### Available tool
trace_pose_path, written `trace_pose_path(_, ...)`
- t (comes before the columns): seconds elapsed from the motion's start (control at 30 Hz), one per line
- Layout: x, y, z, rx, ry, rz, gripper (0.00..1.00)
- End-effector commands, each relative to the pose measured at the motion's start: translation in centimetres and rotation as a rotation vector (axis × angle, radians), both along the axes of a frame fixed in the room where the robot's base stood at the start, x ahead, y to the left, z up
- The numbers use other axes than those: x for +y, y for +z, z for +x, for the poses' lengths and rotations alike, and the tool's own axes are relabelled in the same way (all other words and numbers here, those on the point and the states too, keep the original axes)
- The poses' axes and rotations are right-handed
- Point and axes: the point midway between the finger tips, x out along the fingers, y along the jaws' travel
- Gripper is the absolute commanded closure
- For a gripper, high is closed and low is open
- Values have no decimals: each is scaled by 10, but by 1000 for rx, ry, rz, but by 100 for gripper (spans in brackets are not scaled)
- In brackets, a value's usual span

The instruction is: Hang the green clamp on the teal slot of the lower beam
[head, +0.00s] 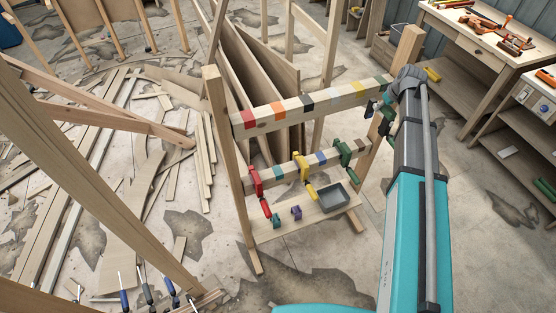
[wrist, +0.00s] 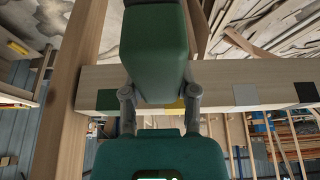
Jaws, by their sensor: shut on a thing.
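My gripper (wrist: 160,104) is shut on a dark green clamp (wrist: 160,45), whose large body fills the middle of the wrist view. In the head view this held green clamp (head: 387,122) is near the right end of the upper beam (head: 266,123); whether it touches that beam is unclear. A yellow clamp (head: 302,167) and another green clamp (head: 345,153) hang farther right.
A grey tray (head: 333,199), a teal piece (head: 277,220) and a purple piece (head: 296,212) are on the low shelf. Wooden posts (head: 219,140) bound the rack. A workbench (head: 480,45) stands at right. Planks (head: 120,190) litter the floor at left.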

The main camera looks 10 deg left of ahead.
Motion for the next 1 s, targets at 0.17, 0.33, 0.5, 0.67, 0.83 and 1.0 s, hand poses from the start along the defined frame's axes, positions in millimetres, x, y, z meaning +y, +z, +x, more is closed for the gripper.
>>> trace_pose_path(0.17,0,-37,0,-1,-1,1,100)
trace_pose_path(0.33,-1,-62,0,-1,-1,1,100)
trace_pose_path(0.5,-1,-80,0,-1,-1,1,100)
trace_pose_path(0.67,-1,-89,0,-1,-1,1,100)
trace_pose_path(0.83,-1,-90,0,-1,-2,0,100)
trace_pose_path(1.0,-1,-89,0,-1,-2,0,100)
